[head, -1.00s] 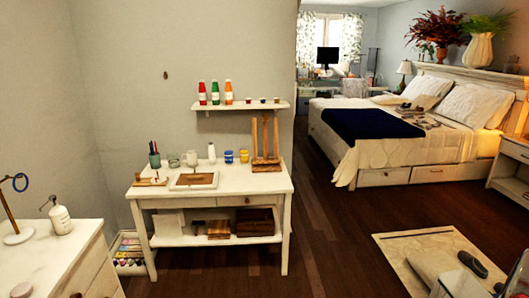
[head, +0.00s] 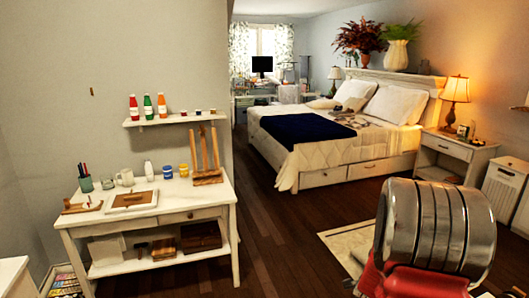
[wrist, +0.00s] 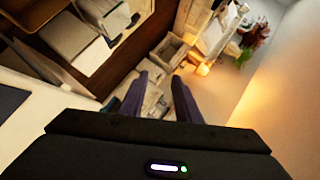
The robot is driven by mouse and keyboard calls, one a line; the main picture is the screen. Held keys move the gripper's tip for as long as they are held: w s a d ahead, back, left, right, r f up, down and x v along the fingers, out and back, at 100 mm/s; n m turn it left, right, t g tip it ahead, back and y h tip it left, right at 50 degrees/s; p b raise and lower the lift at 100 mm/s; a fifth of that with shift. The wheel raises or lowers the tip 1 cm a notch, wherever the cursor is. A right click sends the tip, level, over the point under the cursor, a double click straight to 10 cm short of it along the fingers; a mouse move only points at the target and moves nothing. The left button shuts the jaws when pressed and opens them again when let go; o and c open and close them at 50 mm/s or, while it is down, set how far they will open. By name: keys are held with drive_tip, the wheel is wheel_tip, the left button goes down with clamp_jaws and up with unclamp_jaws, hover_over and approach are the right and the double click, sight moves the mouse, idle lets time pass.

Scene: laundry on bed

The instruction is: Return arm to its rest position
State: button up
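My gripper (wrist: 160,77) shows in the wrist view, with its two dark fingers apart and nothing between them. The wrist view is tilted, with the room seen beyond the fingers. In the head view, a large silver and red part of my arm (head: 435,232) fills the lower right. My gripper itself cannot be made out in the head view.
A white work table (head: 150,213) stands at left, with a shelf (head: 175,120) of bottles above it. The bed (head: 310,160) is at the back, beside a nightstand (head: 450,155) with a lit lamp (head: 455,90). Dark wooden floor (head: 275,235) lies open between them. My arm partly hides a pale rug (head: 340,243).

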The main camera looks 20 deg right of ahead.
drive_tip(key=w+a+r+n+t+y, duration=0.1)
drive_tip(key=w+a+r+n+y, duration=0.2)
drive_tip(key=a, duration=0.6)
drive_tip(key=w+a+r+n+t+y, duration=0.15)
drive_tip(key=a+r+n, duration=0.3)
drive_tip(key=a, duration=0.55)
drive_tip(key=w+a+r+n+y, duration=0.25)
drive_tip(key=a+n, duration=0.25)
drive_tip(key=a, duration=0.4)
drive_tip(key=s+a+r+n+g+y, duration=0.2)
drive_tip(key=s+a+n, duration=0.4)
drive_tip(key=s+a, duration=0.4)
drive_tip(key=s+a+r+n+g+y, duration=0.2)
drive_tip(key=s+a+n, duration=0.4)
drive_tip(key=s+a, duration=0.4)
drive_tip(key=shift+s+a+r+y, duration=0.15)
drive_tip(key=shift+s+a+y, duration=0.2)
drive_tip(key=shift+s, duration=0.25)
drive_tip(key=shift+n, duration=0.25)
